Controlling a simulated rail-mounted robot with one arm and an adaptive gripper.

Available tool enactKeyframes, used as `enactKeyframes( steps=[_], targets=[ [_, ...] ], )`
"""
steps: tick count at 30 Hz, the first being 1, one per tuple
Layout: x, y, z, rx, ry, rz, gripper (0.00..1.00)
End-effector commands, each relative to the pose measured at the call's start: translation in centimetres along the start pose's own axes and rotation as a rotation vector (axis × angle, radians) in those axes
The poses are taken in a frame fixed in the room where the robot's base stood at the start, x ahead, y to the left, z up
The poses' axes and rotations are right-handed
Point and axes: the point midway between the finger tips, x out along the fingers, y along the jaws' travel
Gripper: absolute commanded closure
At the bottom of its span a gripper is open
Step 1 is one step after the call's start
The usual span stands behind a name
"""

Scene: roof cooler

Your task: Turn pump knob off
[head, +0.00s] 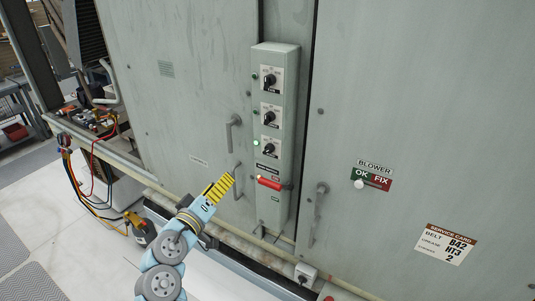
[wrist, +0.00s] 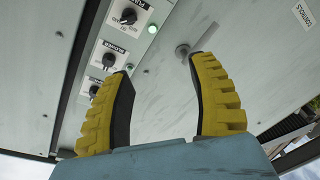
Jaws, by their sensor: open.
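A tall grey-green switch box (head: 291,130) carries three black knobs on white plates: top (head: 269,80), middle (head: 269,117) and bottom (head: 269,149). A lit green lamp (head: 256,143) sits beside the bottom knob. In the wrist view, a knob (wrist: 128,16) stands near the upper edge by a lit green lamp (wrist: 152,29). Two more knobs (wrist: 108,60) (wrist: 95,90) are lower. My gripper (head: 224,185) is open and empty, left of and below the bottom knob. Its yellow fingers (wrist: 163,68) stand apart.
A red lever (head: 269,184) juts from the box below the knobs. Grey door handles (head: 235,133) (head: 319,205) stick out on both sides. A BLOWER plate (head: 372,175) and a service card (head: 445,244) are on the right panel. A pipe (head: 240,242) runs along the base.

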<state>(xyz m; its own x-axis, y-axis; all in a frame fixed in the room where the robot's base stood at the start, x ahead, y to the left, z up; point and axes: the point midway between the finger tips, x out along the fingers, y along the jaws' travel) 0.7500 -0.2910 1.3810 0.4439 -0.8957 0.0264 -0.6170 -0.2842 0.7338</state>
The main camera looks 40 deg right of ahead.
Motion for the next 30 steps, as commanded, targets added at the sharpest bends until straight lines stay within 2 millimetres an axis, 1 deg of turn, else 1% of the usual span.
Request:
enactKeyframes(
  steps=[1,4,8,11,14,24,30],
  targets=[
    [0.2,1.1,0.4,0.012,-0.034,0.025,0.41],
    [0.3,2.7,1.3,0.028,-0.09,0.061,0.41],
    [0.6,3.6,1.7,0.038,-0.12,0.079,0.41],
    [1.4,3.8,1.8,0.037,-0.124,0.081,0.41],
    [2.8,4.0,1.9,0.039,-0.125,0.082,0.41],
    [8.4,4.3,2.6,0.037,-0.122,0.079,0.41],
    [11.3,4.6,2.8,0.038,-0.12,0.079,0.41]
  ],
)
